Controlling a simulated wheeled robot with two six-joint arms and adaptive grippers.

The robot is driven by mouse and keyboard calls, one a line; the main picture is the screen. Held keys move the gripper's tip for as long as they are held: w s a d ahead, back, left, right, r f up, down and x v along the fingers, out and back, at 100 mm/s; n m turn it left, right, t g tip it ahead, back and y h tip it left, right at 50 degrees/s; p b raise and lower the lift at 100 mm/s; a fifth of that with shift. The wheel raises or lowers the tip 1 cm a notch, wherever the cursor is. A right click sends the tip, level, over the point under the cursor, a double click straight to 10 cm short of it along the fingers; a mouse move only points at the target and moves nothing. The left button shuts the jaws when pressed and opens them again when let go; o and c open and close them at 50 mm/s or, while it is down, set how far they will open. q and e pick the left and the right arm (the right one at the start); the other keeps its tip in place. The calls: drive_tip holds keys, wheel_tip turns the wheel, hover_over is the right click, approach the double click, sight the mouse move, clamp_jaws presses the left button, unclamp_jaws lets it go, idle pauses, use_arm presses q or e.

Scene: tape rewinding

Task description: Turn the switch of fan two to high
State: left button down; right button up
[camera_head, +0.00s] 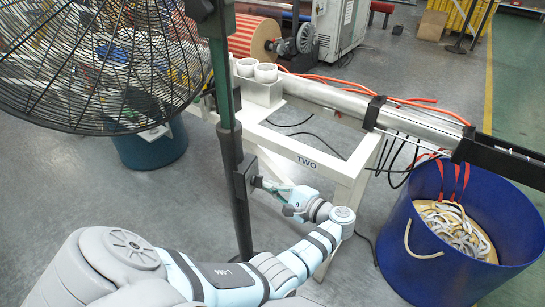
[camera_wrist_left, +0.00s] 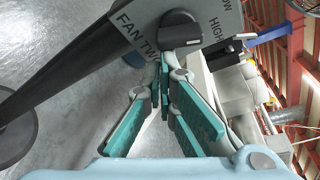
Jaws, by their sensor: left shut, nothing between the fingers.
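The large black wire-cage fan (camera_head: 105,60) stands at the upper left in the head view. Its dark pole (camera_head: 231,150) carries a small switch box (camera_head: 245,177). In the left wrist view, the grey box face (camera_wrist_left: 140,20) reads FAN TWO, with HIGH and part of LOW at its right. The dark switch knob (camera_wrist_left: 182,26) sits between these labels. My left gripper (camera_head: 260,183) is beside the box; in the left wrist view its teal fingers (camera_wrist_left: 165,62) are shut and empty, with tips close to the knob. I cannot tell if they touch it. My right gripper is out of view.
A white frame marked TWO (camera_head: 308,164) stands right behind my left arm, carrying a long metal tube (camera_head: 325,93). A blue bin (camera_head: 425,250) with coiled strips stands at the right. Another dark bin (camera_head: 155,148) is below the fan. Open grey floor lies left of the pole.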

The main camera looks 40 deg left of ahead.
use_arm(q)
drive_tip(key=shift+s+f+m+g+h+p, duration=0.1)
drive_tip(key=shift+s+m+g+h+p, duration=0.2)
drive_tip(key=shift+m+p, duration=0.65)
idle(2.7)
